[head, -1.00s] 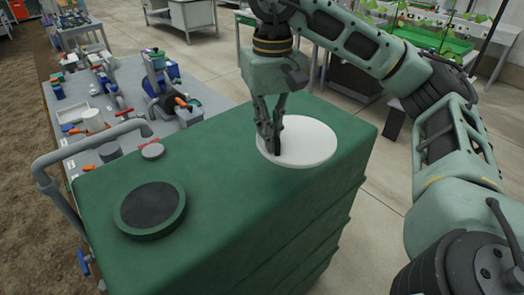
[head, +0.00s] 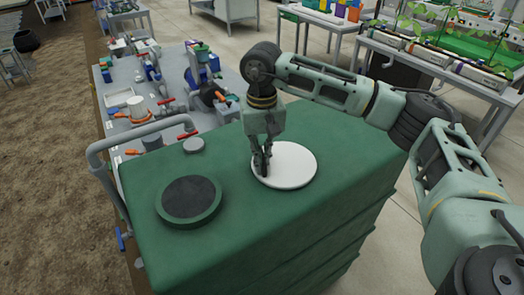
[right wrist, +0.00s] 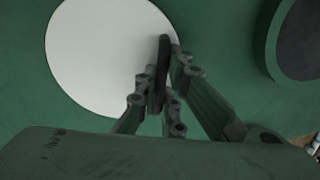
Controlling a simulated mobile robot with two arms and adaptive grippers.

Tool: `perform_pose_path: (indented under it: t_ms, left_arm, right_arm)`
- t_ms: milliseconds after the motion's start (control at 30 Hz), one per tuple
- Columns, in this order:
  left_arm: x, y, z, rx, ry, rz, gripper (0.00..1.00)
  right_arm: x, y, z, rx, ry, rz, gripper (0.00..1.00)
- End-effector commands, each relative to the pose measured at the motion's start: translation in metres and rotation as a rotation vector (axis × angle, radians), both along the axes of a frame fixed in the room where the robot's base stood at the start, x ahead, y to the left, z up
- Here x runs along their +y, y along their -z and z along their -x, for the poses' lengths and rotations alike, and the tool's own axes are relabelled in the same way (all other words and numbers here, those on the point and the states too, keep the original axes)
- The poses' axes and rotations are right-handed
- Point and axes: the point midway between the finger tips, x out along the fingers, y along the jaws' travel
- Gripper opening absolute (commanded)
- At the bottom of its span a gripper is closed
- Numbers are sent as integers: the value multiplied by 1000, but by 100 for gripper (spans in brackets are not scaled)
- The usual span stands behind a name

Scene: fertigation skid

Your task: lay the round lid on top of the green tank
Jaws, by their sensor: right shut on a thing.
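The round lid (head: 292,165) is a flat white disc. The fingers partly hide the handle. My left gripper is out of view.
A black round hatch with a green rim (head: 188,200) sits on the tank top left of the lid. A small grey cap (head: 194,145) and grey pipe (head: 130,135) are at the tank's left back. A grey table (head: 125,120) with pumps and fittings stands behind.

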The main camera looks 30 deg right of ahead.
Motion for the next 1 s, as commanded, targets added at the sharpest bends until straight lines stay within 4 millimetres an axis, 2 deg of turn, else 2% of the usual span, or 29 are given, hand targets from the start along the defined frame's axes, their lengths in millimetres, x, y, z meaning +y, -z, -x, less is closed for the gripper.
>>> perform_pose_path:
  t_ms: [367,400,600,1000]
  left_arm:
    - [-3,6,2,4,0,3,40]
    - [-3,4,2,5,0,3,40]
    - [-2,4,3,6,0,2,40]
    - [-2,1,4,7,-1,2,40]
  right_arm:
    - [0,6,0,-2,0,0,0]
    - [0,4,0,-2,0,1,10]
    - [0,4,0,-1,-1,0,27]
    - [0,-2,-1,-2,0,0,27]
